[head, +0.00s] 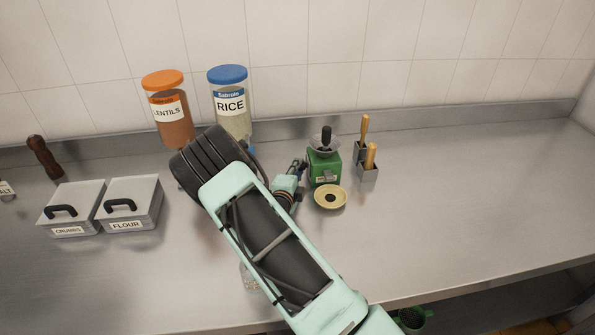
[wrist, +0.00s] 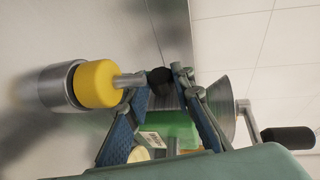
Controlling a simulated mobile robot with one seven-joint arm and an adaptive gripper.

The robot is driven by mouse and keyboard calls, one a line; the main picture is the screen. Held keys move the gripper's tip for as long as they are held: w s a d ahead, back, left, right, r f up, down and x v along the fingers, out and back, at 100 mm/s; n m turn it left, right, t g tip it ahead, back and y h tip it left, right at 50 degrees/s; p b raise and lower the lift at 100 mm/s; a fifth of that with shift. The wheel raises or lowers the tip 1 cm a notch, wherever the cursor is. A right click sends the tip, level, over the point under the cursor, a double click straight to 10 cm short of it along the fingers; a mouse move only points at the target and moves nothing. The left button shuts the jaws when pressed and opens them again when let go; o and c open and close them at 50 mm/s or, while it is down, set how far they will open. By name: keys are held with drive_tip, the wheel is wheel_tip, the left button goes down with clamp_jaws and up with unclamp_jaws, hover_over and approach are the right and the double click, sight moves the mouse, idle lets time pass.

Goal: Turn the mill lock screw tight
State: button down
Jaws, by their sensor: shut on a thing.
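The green mill (head: 324,169) stands on the counter, with a metal hopper and a crank with a black knob on top. In the wrist view its green body (wrist: 172,132) shows behind my fingers, and the crank knob (wrist: 286,138) is at the far right. My gripper (wrist: 160,84) is shut on a small dark knob (wrist: 160,78), which appears to be the lock screw's head. The screw's thread and seat are hidden. In the head view my gripper (head: 300,166) reaches the left side of the mill; its fingertips are too small to read.
A cream dish (head: 330,197) sits in front of the mill. Metal holders (head: 367,178) with wooden handles stand to its right. Lentils (head: 172,118) and rice (head: 231,106) jars stand at the back. A yellow-topped metal cylinder (wrist: 96,84) is near my fingers. The right counter is clear.

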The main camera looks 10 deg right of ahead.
drive_tip(key=f+t+b, duration=0.1)
drive_tip(key=b, duration=0.2)
drive_tip(key=shift+m+h, duration=0.3)
drive_tip(key=shift+r+t+b, duration=0.2)
drive_tip(key=shift+t+b, duration=0.4)
drive_tip(key=shift+b, duration=0.1)
drive_tip(key=shift+r, duration=0.1)
drive_tip(key=c, duration=1.7)
unclamp_jaws()
drive_tip(key=shift+o, duration=0.2)
